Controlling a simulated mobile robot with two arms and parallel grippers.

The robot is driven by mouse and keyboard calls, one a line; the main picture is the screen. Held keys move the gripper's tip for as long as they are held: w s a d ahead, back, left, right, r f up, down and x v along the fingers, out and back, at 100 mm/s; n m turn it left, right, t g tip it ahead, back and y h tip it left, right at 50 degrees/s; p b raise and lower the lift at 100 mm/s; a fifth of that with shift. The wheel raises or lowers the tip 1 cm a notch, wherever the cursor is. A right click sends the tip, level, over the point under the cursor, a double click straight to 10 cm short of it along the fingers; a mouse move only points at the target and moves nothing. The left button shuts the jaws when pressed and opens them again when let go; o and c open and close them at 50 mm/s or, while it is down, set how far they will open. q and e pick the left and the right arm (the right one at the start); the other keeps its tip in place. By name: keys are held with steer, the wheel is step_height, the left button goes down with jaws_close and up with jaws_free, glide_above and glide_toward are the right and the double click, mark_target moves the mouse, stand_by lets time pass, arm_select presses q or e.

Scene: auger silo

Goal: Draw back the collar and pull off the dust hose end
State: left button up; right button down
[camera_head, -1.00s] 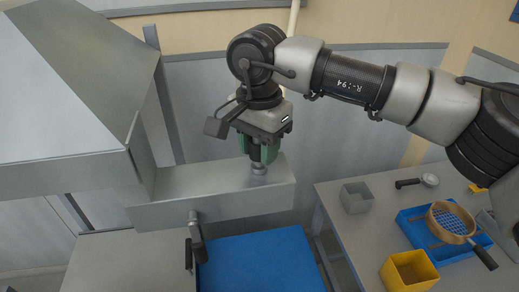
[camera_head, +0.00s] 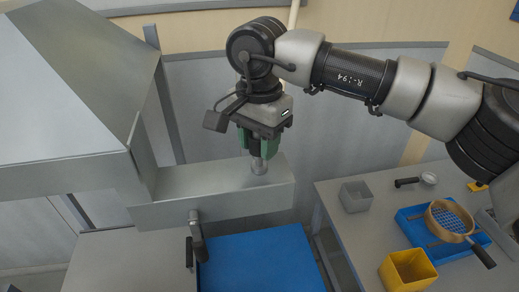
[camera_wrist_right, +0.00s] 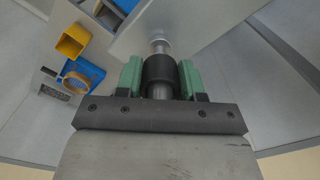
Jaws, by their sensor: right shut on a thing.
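My right gripper (camera_head: 258,150) points down over the box-shaped metal chute (camera_head: 215,208). Its green fingers are shut on a dark round collar (camera_wrist_right: 160,72), which also shows between the fingers in the head view. A grey tube end, which I take to be the dust hose end (camera_wrist_right: 160,92), shows on the palm side of the collar. A grey metal stub (camera_head: 259,167) stands upright on the chute below the fingers; it also shows in the wrist view (camera_wrist_right: 159,46). I cannot tell whether collar and stub are apart. My left gripper is not in view.
A large metal hopper (camera_head: 65,90) is at left. A grey spout (camera_head: 196,228) with a dark handle hangs below the chute, beside a blue surface (camera_head: 262,262). The right bench holds a grey box (camera_head: 356,197), a yellow bin (camera_head: 408,271) and a sieve (camera_head: 449,220).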

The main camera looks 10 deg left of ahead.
steer(key=shift+r, duration=0.1)
steer(key=shift+r+p, duration=1.75)
steer(key=shift+r, duration=0.8)
